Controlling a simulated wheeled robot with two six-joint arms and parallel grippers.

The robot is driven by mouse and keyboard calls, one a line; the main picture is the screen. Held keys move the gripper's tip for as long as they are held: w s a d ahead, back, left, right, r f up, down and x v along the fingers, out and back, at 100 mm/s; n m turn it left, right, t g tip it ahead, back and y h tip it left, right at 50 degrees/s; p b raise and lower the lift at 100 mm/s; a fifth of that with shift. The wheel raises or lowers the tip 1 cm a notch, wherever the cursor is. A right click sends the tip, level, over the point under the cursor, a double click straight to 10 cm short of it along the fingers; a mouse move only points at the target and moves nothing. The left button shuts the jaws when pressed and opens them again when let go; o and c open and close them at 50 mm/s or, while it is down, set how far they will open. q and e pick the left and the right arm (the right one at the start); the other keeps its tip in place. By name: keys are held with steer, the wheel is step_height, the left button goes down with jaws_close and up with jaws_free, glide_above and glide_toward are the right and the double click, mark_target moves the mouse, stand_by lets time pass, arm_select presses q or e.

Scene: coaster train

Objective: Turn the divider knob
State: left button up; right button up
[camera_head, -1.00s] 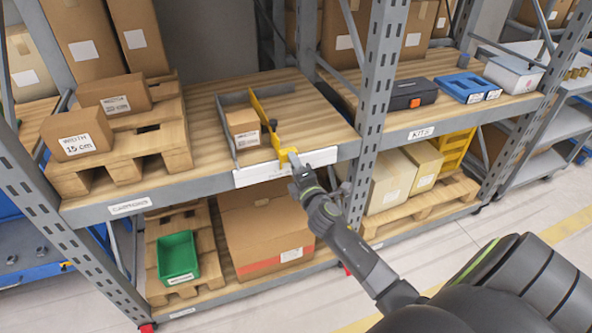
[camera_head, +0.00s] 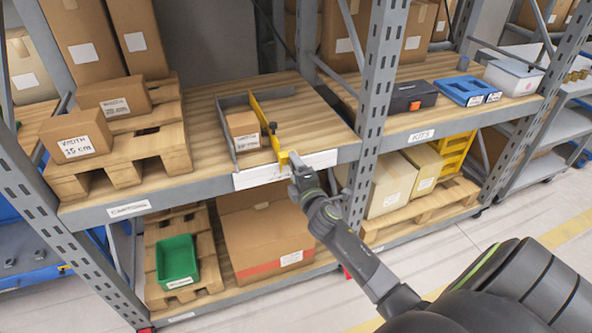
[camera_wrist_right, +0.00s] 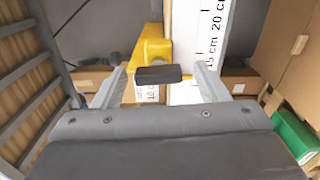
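The yellow divider (camera_head: 263,118) stands on the wooden shelf, beside a small cardboard box (camera_head: 243,129). Its yellow front bracket (camera_head: 284,158) meets the white scale strip (camera_head: 250,178) on the shelf's front edge. In the right wrist view, the black bar-shaped knob (camera_wrist_right: 160,75) sits in front of the yellow bracket (camera_wrist_right: 152,45), crosswise to the scale (camera_wrist_right: 198,40). My right gripper (camera_wrist_right: 160,82) is open, one finger beyond each end of the knob, with gaps visible. In the head view the right gripper (camera_head: 298,164) hides the knob. My left gripper is not in view.
Cartons on a pallet (camera_head: 130,160) stand left of the divider. A rack post (camera_head: 372,100) rises to the right of my right gripper. A green bin (camera_head: 178,260) and a large carton (camera_head: 262,240) sit on the lower shelf.

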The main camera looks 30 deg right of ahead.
steer(key=v, duration=1.7)
steer(key=shift+s+b, duration=0.2)
steer(key=shift+b, duration=0.2)
steer(key=s+f+m+g+y, duration=0.1)
steer(key=s+f+m+g, duration=0.2)
steer(key=f, duration=0.8)
steer(key=s+d+f+m+g, duration=0.1)
steer(key=s+f+m+g, duration=0.15)
steer(key=f, duration=0.75)
steer(key=s+f+m+g+y, duration=0.1)
steer(key=s+f+m+g, duration=0.15)
steer(key=f, duration=0.85)
steer(key=s+a+f+m+g, duration=0.1)
steer(key=s+f+m+g, duration=0.1)
steer(key=s+f, duration=0.4)
steer(key=s+a+f+m+g+y, duration=0.1)
steer(key=s+f+m+g, duration=0.2)
steer(key=s, duration=0.9)
steer(key=s+a+f+m+g, duration=0.2)
steer(key=s+f+m+g, duration=0.1)
steer(key=s+f, duration=0.6)
steer(key=shift+m+p, duration=0.3)
steer(key=shift+p, duration=0.1)
